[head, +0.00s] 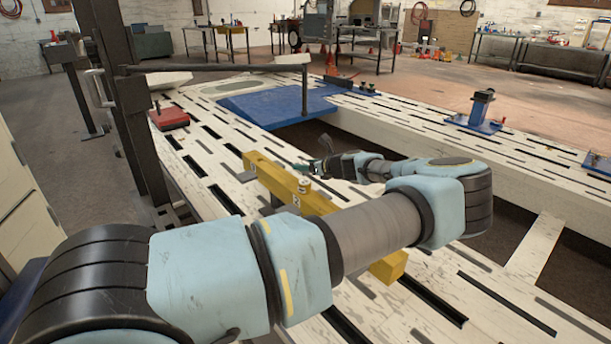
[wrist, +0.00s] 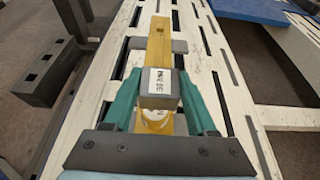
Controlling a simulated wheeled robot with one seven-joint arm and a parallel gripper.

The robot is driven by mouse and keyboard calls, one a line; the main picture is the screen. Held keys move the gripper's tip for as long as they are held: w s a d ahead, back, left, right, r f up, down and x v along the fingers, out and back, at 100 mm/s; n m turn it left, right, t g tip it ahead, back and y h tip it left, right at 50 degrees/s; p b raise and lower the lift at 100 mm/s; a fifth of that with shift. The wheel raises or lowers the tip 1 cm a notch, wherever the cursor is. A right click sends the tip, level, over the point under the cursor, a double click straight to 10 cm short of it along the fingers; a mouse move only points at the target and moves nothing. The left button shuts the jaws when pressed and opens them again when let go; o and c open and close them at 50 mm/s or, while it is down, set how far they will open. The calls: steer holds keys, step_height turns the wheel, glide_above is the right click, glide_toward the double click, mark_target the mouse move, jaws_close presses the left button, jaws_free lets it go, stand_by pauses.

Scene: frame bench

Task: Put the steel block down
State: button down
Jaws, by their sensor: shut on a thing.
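The steel block (wrist: 159,101) is a grey block with a white, dark-lettered label on one face. In the wrist view it sits between the two teal fingers of my gripper (wrist: 160,86), which are shut on it. A long yellow beam (wrist: 158,45) runs behind and below the block in that view; I cannot tell whether the block touches it. In the head view my gripper (head: 304,167) is above or beside the yellow beam (head: 265,172). My forearm covers part of the beam there, and I cannot make out the block clearly.
The beam lies over a white slotted frame bench (head: 205,150). A blue plate (head: 275,104), a red box (head: 169,118) and a blue fixture (head: 478,115) are on the bench. A dark post (head: 135,105) stands at left. Open gaps lie between the bench rails.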

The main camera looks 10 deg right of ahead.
mark_target(305, 174)
steer(key=shift+f, duration=1.85)
steer(key=shift+c, duration=1)
jaws_free()
steer(key=shift+f, duration=0.1)
